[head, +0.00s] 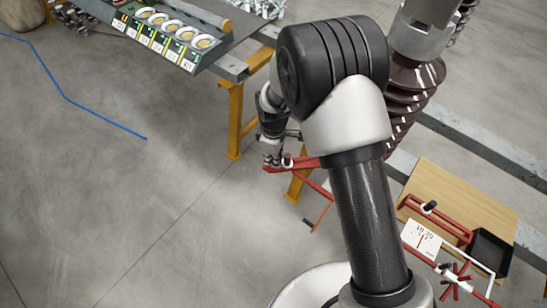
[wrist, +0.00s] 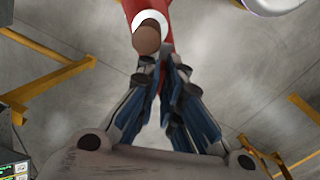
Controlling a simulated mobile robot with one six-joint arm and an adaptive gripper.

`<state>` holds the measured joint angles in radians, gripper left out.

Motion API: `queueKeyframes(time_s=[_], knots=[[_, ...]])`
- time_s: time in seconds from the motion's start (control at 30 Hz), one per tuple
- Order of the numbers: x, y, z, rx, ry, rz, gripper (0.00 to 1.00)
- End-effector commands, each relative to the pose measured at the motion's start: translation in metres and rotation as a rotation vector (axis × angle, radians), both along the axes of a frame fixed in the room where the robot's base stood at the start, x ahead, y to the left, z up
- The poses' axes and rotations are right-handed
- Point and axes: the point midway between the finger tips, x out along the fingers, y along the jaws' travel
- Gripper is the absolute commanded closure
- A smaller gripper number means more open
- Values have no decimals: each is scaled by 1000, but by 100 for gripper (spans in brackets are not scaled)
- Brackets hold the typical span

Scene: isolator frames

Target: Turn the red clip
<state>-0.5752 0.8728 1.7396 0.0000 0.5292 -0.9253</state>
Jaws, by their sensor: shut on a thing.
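The red clip (head: 305,162) shows in the head view as a red bar just left of my arm, with a small dark peg standing on it. In the wrist view the red clip (wrist: 178,30) runs down from the top edge, beside a brown round end with a white ring (wrist: 151,20). My gripper (head: 270,158) is at the bar's left end. In the wrist view my gripper (wrist: 164,62) has its fingertips close together at the red part, shut on it. The fingers hide the exact contact.
A brown ribbed insulator (head: 415,85) stands behind my arm. A red spoked wheel (head: 456,280) is at lower right. A yellow-legged table (head: 236,115) stands behind.

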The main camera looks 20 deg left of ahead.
Motion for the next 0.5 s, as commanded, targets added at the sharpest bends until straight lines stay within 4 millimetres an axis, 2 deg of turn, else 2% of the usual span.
queueKeyframes(time_s=[0.5], knots=[[0, 0, 0, 0, 0, -490, 100]])
